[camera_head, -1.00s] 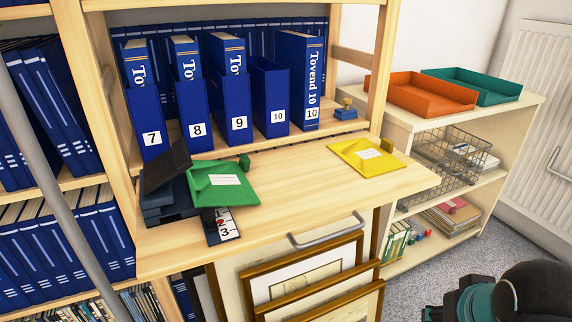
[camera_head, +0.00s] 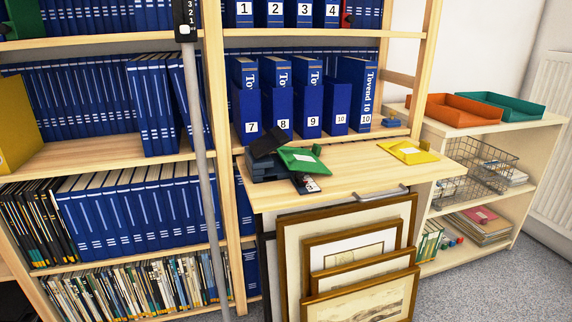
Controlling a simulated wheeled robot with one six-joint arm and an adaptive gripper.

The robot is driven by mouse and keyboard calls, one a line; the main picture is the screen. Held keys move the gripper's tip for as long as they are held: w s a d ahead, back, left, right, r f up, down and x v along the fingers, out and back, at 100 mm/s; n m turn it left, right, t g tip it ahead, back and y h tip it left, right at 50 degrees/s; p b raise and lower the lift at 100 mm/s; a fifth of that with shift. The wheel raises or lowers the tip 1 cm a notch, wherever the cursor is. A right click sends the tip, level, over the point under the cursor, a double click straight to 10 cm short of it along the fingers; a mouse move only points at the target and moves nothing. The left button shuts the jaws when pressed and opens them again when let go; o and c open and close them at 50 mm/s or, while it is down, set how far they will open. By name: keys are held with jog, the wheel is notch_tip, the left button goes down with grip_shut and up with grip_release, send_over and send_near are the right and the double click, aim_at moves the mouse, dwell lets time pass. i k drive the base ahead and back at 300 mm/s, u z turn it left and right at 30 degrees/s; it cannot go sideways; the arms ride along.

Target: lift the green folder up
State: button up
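The green folder (camera_head: 301,161) lies on the pull-out wooden shelf, with a small white label on top. It seems to rest tilted against or partly on a dark stack of trays (camera_head: 266,168) at its left; the exact contact is too small to tell. A dark slanted object (camera_head: 268,141) stands just left of the folder. A small numbered dark item (camera_head: 307,183) sticks out below the folder. My gripper is not in this view.
A yellow folder (camera_head: 410,151) lies at the right of the wooden shelf (camera_head: 360,177), with bare wood between the folders. Blue binders (camera_head: 279,98) stand behind. Framed prints (camera_head: 350,255) lean below. A low cabinet with an orange tray (camera_head: 443,109) stands right. A grey pole (camera_head: 199,150) rises at left.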

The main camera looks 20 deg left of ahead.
aim_at(296, 158)
jog(key=u, duration=1.15)
jog(key=i, duration=0.1)
jog(key=u, duration=0.1)
